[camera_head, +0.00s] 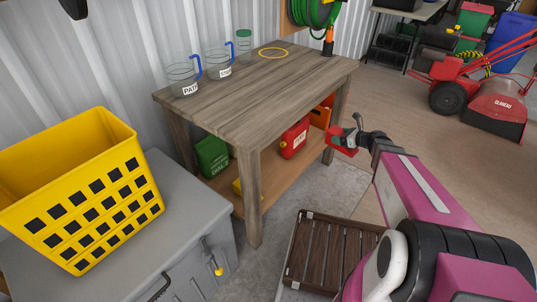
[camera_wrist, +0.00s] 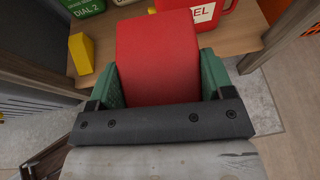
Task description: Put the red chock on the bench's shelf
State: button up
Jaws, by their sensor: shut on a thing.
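My gripper (camera_head: 352,134) is shut on the red chock (camera_head: 341,141), in front of the right end of the wooden bench (camera_head: 253,104). In the wrist view the red chock (camera_wrist: 157,62) fills the space between the green finger pads of my gripper (camera_wrist: 160,85). The bench's lower shelf (camera_head: 268,178) shows under the tabletop, and in the wrist view the shelf (camera_wrist: 128,34) lies beyond the chock. The chock is apart from the shelf in the head view.
On the shelf stand a green container (camera_head: 212,156), a red can (camera_head: 295,138), an orange thing (camera_head: 321,115) and a yellow block (camera_wrist: 81,53). Bench legs (camera_head: 249,195) flank the front opening. A yellow basket (camera_head: 80,190) is left.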

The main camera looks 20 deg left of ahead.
jog(key=w+a+f, duration=0.1)
jog(key=a+f, duration=0.6)
jog(key=f, duration=0.5)
jog(key=n, duration=0.1)
send_near(278, 164)
jog(key=shift+g, duration=0.4)
jog(key=a+r, duration=0.1)
jog(key=w+a+r, duration=0.1)
jog(key=a, duration=0.1)
jog(key=w+a+r, duration=0.1)
jog(key=shift+w+a+r, duration=0.15)
jog(key=shift+a+r, duration=0.2)
jog(key=a, duration=0.1)
jog(key=w+a, duration=0.1)
jog(key=a, duration=0.1)
jog(key=shift+w+a, duration=0.15)
jog(key=shift+w, duration=0.1)
jog(key=shift+w+a+f, duration=0.1)
jog(key=shift+a+f, duration=0.1)
jog(key=shift+f, duration=0.55)
jog(key=shift+f, duration=0.15)
jog(key=o, duration=1)
